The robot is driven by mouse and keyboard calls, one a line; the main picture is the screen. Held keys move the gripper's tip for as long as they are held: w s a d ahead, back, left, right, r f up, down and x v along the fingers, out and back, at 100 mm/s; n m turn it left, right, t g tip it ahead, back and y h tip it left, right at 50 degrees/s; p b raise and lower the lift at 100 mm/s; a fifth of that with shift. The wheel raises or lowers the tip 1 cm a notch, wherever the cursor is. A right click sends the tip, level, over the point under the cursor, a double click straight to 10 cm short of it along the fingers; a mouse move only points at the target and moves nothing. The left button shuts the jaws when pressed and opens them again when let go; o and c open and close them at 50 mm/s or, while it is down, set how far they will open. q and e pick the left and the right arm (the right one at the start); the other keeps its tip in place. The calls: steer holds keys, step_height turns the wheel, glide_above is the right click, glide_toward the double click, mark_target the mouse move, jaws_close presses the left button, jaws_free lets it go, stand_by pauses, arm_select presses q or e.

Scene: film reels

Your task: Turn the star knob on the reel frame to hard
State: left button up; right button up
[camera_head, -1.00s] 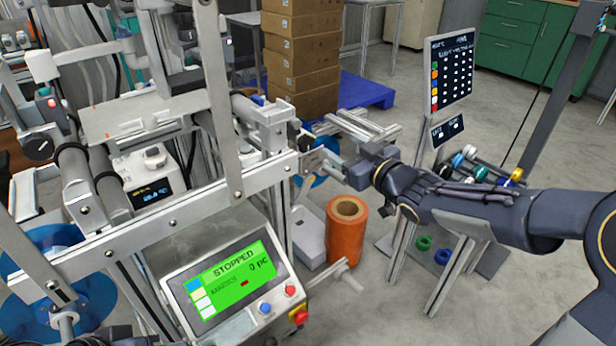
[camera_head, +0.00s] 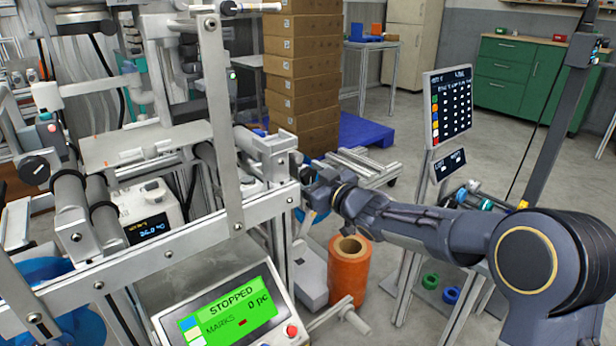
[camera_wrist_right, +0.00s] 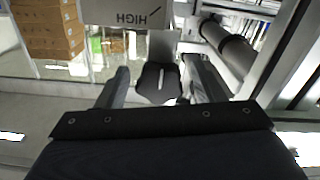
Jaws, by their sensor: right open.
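The star knob (camera_wrist_right: 158,82) shows in the right wrist view as a dark lobed knob with a white line. It sits between the two spread fingers of my right gripper (camera_wrist_right: 157,88), which is open. I cannot tell whether the fingers touch it. Behind it is a grey plate (camera_wrist_right: 127,14) with the word HIGH upside down. In the head view my right gripper (camera_head: 307,188) is at the right end of the reel frame (camera_head: 180,237), and the knob cannot be made out there. My left gripper is not in view.
A control panel (camera_head: 228,312) with a green screen reading STOPPED stands at the front. An orange roll (camera_head: 348,275) stands below my right arm. Stacked boxes (camera_head: 303,75) are behind. Open floor lies at the back right.

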steer(key=shift+c, duration=0.3)
steer(key=c, duration=0.9)
steer(key=m+p, duration=0.1)
steer(key=p, duration=0.1)
steer(key=m+p, duration=0.2)
steer(key=shift+d+r, duration=0.1)
steer(key=shift+r, duration=0.15)
steer(key=shift+f+m, duration=0.2)
steer(key=shift+m, duration=0.5)
steer(key=shift+f, duration=0.1)
steer(key=o, duration=1)
steer(key=shift+c, duration=0.2)
steer(key=shift+s, duration=0.1)
